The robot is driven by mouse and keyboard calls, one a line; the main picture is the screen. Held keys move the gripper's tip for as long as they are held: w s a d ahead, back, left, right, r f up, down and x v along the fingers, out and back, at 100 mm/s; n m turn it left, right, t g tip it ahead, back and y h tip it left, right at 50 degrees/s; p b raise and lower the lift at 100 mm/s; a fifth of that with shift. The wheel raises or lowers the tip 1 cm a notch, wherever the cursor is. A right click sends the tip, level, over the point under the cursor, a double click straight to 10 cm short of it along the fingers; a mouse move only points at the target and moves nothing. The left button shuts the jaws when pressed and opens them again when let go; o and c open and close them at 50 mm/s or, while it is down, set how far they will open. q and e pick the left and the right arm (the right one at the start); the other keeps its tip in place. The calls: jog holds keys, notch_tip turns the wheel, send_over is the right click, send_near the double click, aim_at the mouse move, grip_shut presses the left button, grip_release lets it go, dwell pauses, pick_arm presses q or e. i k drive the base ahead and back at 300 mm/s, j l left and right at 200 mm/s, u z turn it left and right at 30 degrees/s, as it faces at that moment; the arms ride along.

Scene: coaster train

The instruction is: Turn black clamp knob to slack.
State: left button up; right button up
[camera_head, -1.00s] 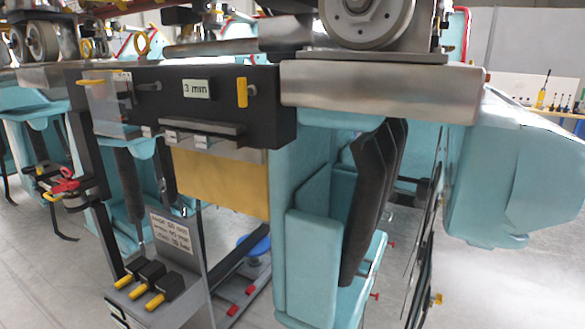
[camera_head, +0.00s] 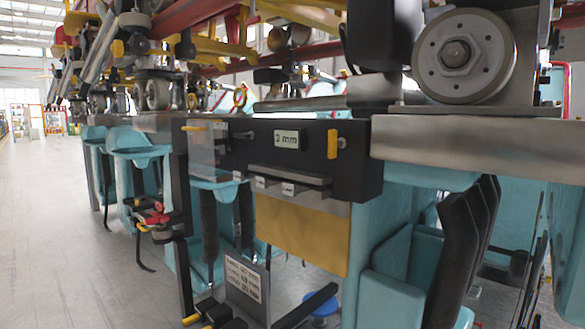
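A black clamp-like fitting (camera_head: 160,236) with a red part (camera_head: 156,214) sits on a dark upright post at the lower left. A small black knob or handle (camera_head: 242,135) sticks out of the black box (camera_head: 352,170), left of its "3 mm" label (camera_head: 288,139). I cannot tell which of these is the clamp knob, or how it is turned. A yellow tab (camera_head: 332,143) is on the box's right part. Neither of my grippers is in view.
A grey wheel (camera_head: 464,55) sits above a metal beam (camera_head: 460,140) at the right. Black parts with yellow ends (camera_head: 192,319) lie low by a label plate (camera_head: 243,283). Teal seats stand around the box. The grey floor at the left (camera_head: 60,240) is clear.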

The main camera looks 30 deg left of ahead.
aim_at(250, 135)
jog(key=u, duration=1.4)
